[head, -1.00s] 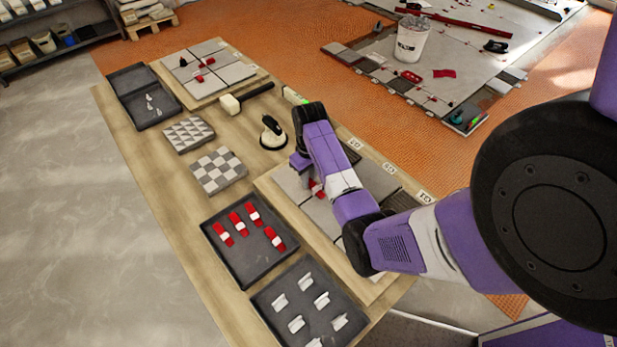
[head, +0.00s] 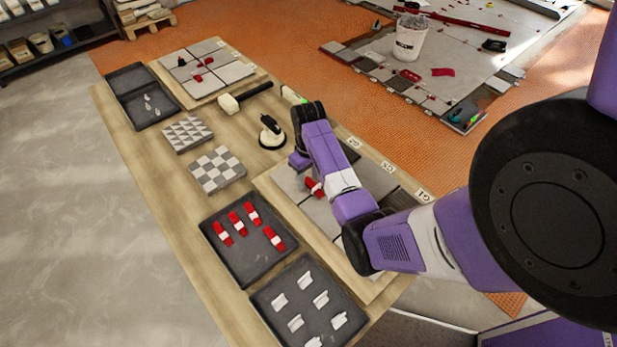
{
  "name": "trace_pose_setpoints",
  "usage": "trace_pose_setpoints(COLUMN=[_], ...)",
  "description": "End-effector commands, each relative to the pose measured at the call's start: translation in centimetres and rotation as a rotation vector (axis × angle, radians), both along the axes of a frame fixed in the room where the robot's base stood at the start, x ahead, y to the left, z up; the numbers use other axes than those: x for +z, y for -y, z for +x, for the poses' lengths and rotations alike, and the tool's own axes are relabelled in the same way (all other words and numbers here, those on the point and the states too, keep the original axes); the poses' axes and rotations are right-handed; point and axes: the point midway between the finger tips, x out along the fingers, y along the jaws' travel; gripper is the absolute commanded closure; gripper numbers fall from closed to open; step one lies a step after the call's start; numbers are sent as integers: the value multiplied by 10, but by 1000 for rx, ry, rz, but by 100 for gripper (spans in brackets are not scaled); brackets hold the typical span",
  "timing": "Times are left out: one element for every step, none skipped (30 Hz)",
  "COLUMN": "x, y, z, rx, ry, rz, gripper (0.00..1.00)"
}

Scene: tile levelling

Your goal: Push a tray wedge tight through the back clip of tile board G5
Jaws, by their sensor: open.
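The near tile board (head: 284,204) lies under my arm, with grey tiles and labels along its right edge too small to read surely. A red wedge (head: 314,188) with a white part sits among its tiles, right by my gripper. My gripper (head: 301,164) is low over the board's far left part, open; its fingertips are mostly hidden, and I cannot tell whether it touches the wedge. The dark wedge tray (head: 240,268) holds several red wedges (head: 240,223) with white bands. My arm hides much of the board, including any clip beneath it.
A tray of white clips (head: 263,300) stands at the table's near end. Patterned tiles (head: 217,170), a suction lifter (head: 271,133), a mallet (head: 230,103) and another tile board (head: 250,72) lie farther off. Bare wood (head: 180,190) runs along the left side.

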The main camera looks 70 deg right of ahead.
Motion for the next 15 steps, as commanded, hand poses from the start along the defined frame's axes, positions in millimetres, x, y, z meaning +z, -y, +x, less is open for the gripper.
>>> trace_pose_setpoints(x=[0,1,4,6,10,15,19,24,32,37,42,48,53,57,62], y=[0,0,0,0,1,1,1,1,1,1,1,1,1,1,1], z=[0,0,0,1,1,1,1,1,1,1,1,1,1,0,1], rx=[0,0,0,0,1,1,1,1,1,1,1,0,0,0,0], ry=[0,0,0,1,2,2,3,3,3,3,4,2,3,2,2], rz=[0,0,0,-1,-2,-2,-3,-3,-4,-3,-3,-2,-3,-2,-2], gripper=[56,56,56,56,56,56,56,56,56,56,56,56,56,56,56])
